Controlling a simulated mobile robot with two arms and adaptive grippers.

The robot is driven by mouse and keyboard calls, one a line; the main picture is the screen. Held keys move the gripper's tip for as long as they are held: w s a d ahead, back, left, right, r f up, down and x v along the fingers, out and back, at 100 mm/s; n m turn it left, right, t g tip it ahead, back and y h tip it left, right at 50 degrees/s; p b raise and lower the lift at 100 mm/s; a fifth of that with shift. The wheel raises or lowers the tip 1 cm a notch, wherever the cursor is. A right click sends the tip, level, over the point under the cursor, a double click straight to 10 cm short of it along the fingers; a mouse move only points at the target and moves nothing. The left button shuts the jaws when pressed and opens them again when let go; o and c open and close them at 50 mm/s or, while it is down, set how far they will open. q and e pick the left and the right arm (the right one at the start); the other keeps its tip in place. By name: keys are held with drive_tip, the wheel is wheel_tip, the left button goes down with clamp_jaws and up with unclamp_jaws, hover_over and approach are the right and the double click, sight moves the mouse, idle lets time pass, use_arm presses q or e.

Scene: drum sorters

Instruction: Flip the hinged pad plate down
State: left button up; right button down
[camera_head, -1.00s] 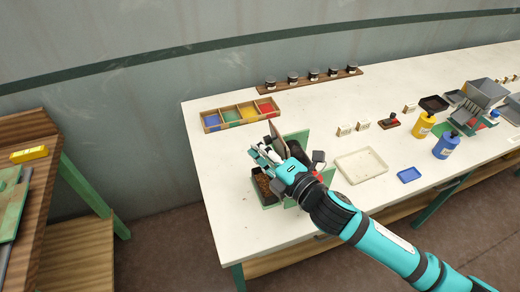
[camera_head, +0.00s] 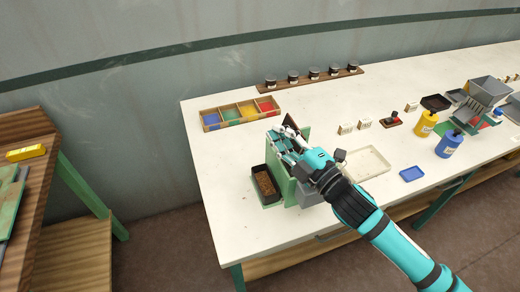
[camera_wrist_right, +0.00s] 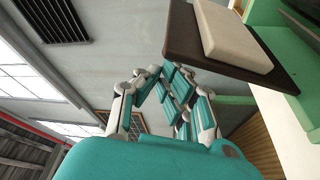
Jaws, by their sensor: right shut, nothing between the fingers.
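The pad plate (camera_wrist_right: 230,62), a dark brown board with a cream pad (camera_wrist_right: 232,35) on its face, shows at the upper right of the right wrist view, beside my right gripper (camera_wrist_right: 172,78). In the head view my right gripper (camera_head: 277,140) is over the green stand (camera_head: 281,185), with its fingers shut and empty. The gripper and wrist hide most of the plate there, so its angle and any contact are unclear. My left gripper is not in view.
A black tray of brown granules (camera_head: 256,187) stands left of the stand. A four-colour compartment box (camera_head: 204,129) is behind it. The table's front left is clear.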

drive_tip(key=d+m, duration=0.1)
drive_tip(key=m, duration=0.1)
drive_tip(key=w+d+m+t+b, duration=0.1)
drive_tip(key=d+m, duration=0.1)
drive_tip(key=shift+d+t, duration=0.15)
drive_tip(key=shift+t, duration=0.15)
drive_tip(key=shift+w+d+f+m+b, duration=0.1)
drive_tip(key=shift+w+d+m+b, duration=0.1)
drive_tip(key=shift+d+m, duration=0.25)
drive_tip(key=shift+w+d+f+m+b, duration=0.1)
drive_tip(key=shift+d+m+b, duration=0.1)
drive_tip(key=shift+d+m, duration=0.2)
drive_tip(key=d, duration=0.1)
drive_tip(key=w+d+f+m+b, duration=0.1)
drive_tip(key=shift+d+f+t, duration=0.3)
drive_tip(key=shift+d+t, duration=0.1)
drive_tip(key=shift+d+f+m+h, duration=0.25)
drive_tip(key=shift+m+h, duration=0.25)
drive_tip(key=shift+m, duration=0.15)
drive_tip(key=shift+w+d+f+b, duration=0.2)
drive_tip(key=shift+d+f+b, duration=0.25)
drive_tip(key=shift+w+d+f+m+t+b, duration=0.15)
drive_tip(key=shift+d+f+m+t, duration=0.15)
drive_tip(key=shift+m, duration=0.3)
drive_tip(key=shift+w+d+f+m+t+b, duration=0.15)
drive_tip(key=shift+d+f+m+t, duration=0.15)
drive_tip(key=shift+m, duration=0.3)
drive_tip(key=shift+s+d+f+m+h, duration=0.1)
drive_tip(key=shift+f+m+h, duration=0.35)
drive_tip(key=shift+m, duration=0.25)
